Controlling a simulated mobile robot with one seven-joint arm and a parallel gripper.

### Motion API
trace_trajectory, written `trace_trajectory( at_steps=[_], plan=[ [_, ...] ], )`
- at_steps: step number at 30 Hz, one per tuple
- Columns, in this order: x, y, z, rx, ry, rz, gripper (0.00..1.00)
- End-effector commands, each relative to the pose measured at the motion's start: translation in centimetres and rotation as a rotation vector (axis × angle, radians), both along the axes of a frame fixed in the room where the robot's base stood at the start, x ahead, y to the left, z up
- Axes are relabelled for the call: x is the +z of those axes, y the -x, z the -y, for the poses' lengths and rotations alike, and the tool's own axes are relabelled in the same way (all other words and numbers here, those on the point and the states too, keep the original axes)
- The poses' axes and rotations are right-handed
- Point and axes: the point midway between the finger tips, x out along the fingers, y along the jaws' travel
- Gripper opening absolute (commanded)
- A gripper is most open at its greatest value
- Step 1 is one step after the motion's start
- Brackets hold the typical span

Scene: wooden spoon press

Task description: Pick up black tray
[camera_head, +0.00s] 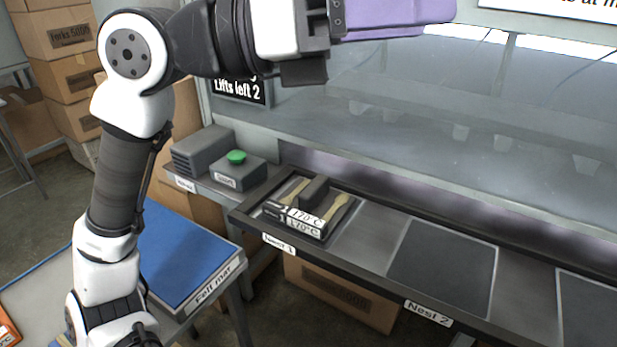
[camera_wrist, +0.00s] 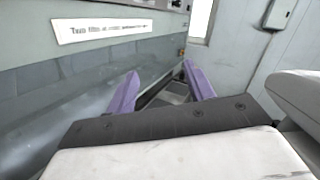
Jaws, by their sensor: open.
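The black tray (camera_head: 347,220) sits at the Nest 1 place on the press ledge in the head view. It holds pale wooden spoons (camera_head: 336,208), a dark raised block (camera_head: 314,192) and pieces labelled 170°C (camera_head: 304,222). My gripper (camera_head: 435,14) is at the top of the head view, well above the tray and to its right, apart from it. In the wrist view its purple fingers (camera_wrist: 161,72) are spread with nothing between them. I cannot clearly make out the tray in the wrist view.
A green-button box (camera_head: 237,172) stands left of the tray. Nest 2 (camera_head: 443,262) is an empty dark pad to the right. A blue felt mat (camera_head: 180,250) lies on a lower table at left. The glassy press front (camera_head: 450,110) rises behind the ledge.

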Motion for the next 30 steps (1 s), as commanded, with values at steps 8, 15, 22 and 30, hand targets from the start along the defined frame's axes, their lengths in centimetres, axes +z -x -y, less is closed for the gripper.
trace_trajectory(
  at_steps=[8, 15, 22, 30],
  plan=[
    [-14.8, -13.3, 0.5, 0.399, -0.767, -0.169, 0.53],
    [-21.9, -18.6, -7.7, 0.685, -1.204, -0.33, 0.53],
    [-24.1, -19.6, -9.8, 0.749, -1.296, -0.374, 0.53],
    [-28.9, -21.3, -8.6, 0.744, -1.291, -0.372, 0.53]
  ],
)
